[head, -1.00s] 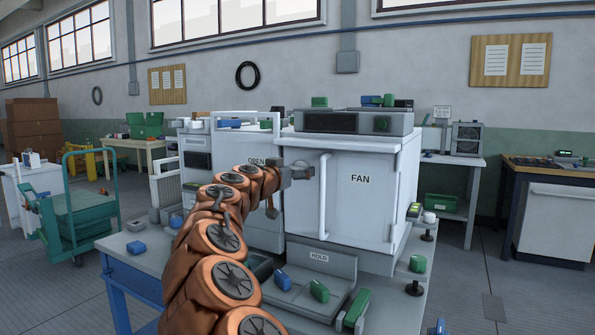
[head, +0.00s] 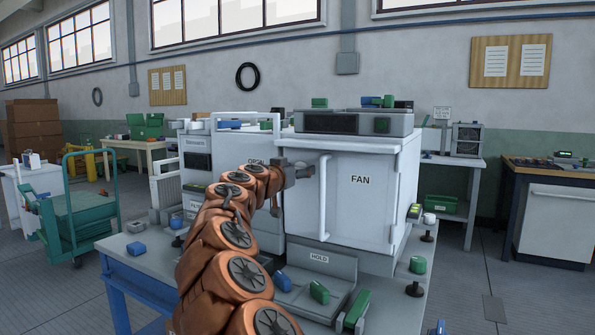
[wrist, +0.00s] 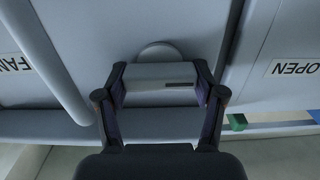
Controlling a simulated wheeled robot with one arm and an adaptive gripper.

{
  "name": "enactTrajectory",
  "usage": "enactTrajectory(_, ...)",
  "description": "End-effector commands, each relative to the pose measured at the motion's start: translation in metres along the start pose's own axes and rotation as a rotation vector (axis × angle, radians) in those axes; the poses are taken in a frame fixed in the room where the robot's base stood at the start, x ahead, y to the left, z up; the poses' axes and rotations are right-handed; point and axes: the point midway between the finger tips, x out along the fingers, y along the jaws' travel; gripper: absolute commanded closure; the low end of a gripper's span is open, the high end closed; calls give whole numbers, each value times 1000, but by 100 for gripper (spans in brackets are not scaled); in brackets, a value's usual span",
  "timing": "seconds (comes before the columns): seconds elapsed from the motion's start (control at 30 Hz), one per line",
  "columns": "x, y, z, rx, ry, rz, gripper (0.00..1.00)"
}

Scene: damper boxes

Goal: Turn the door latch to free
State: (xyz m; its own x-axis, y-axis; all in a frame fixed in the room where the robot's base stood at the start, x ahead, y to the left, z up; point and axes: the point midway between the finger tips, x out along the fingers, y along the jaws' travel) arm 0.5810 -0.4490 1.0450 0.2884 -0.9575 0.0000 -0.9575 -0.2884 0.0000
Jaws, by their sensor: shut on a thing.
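The white box with the FAN door (head: 360,215) stands on the bench, and its door looks shut. A vertical white handle (head: 324,197) runs down the door's left side. My gripper (head: 299,171) is at the upper left edge of this door, left of the handle. In the wrist view my gripper (wrist: 161,92) is shut on the grey door latch (wrist: 160,72), with a finger at each end. The latch's bar lies level across that picture, and a round base shows behind it. In the head view my gripper hides most of the latch.
A grey HOLD panel (head: 318,258) and green and blue knobs lie in front. A dark-fronted unit (head: 345,122) sits on top of the FAN box.

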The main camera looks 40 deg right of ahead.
Motion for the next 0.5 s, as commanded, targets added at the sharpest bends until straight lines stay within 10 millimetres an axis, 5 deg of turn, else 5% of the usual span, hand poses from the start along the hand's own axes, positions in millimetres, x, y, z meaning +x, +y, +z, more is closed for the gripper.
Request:
enactTrajectory(0.17, 0, 0, 0, 0, 0, 0, 66)
enactTrajectory(0.5, 0, 0, 0, -50, 0, 0, 66)
